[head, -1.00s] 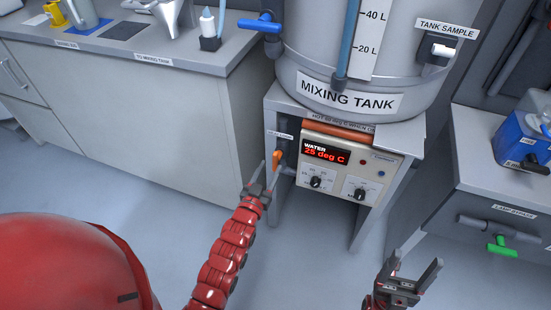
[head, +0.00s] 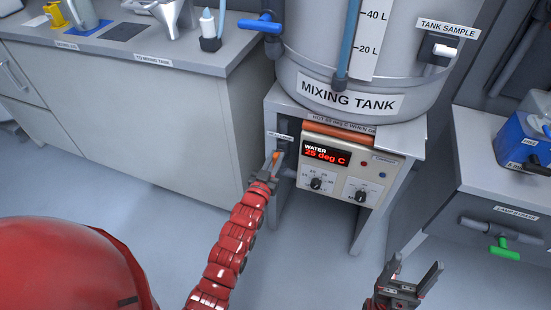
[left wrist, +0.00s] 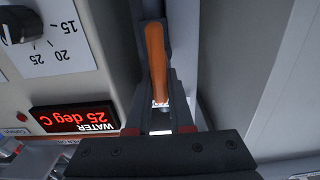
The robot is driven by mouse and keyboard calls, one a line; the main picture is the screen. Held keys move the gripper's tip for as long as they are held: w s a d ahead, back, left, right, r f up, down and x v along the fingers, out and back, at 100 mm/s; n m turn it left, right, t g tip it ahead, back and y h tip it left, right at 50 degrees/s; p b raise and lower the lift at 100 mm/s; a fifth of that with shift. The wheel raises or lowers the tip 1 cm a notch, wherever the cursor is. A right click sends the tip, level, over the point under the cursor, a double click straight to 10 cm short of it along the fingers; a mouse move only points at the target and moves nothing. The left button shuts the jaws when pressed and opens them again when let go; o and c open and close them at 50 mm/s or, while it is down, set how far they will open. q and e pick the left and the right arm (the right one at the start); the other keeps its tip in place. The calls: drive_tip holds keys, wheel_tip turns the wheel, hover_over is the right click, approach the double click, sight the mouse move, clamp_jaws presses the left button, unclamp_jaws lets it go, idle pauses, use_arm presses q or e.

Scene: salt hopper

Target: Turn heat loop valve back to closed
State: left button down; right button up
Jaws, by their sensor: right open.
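The heat loop valve has an orange lever (head: 275,156) on the left side of the heater stand, under the mixing tank. My left gripper (head: 268,170) is right at the lever and covers its lower part. In the left wrist view the orange lever (left wrist: 156,60) lies lengthwise between my dark fingers. I cannot tell whether they press on it. My right gripper (head: 408,276) is open and empty, low at the right, away from the valve. The valve body is mostly hidden.
The heater panel's red display (head: 326,154) reads 25 deg C, with two knobs below. The mixing tank (head: 350,60) stands above. A blue valve handle (head: 260,24) is upper left, a green one (head: 503,250) at right. A cabinet (head: 130,110) stands left; floor is clear.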

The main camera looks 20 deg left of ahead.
idle(0.5)
use_arm(q)
drive_tip(key=m, duration=0.3)
drive_tip(key=shift+d+f, duration=0.1)
drive_tip(key=shift+d, duration=0.2)
drive_tip(key=m, duration=0.2)
drive_tip(key=m+b, duration=0.1)
drive_tip(key=shift+d+f+m, duration=0.25)
drive_tip(key=shift+d+m, duration=0.05)
drive_tip(key=shift+d+f+m+b, duration=0.2)
drive_tip(key=shift+m+b, duration=0.7)
drive_tip(key=shift+m, duration=0.85)
drive_tip(key=shift+d+f+m+b, duration=0.1)
drive_tip(key=shift+f+m+b, duration=0.2)
drive_tip(key=shift+m+b, duration=1.05)
drive_tip(key=shift+d+f+m+b, duration=0.15)
drive_tip(key=shift+f+m+b, duration=0.2)
drive_tip(key=shift+m, duration=1.85)
drive_tip(key=shift+r, duration=0.1)
drive_tip(key=c, duration=0.8)
unclamp_jaws()
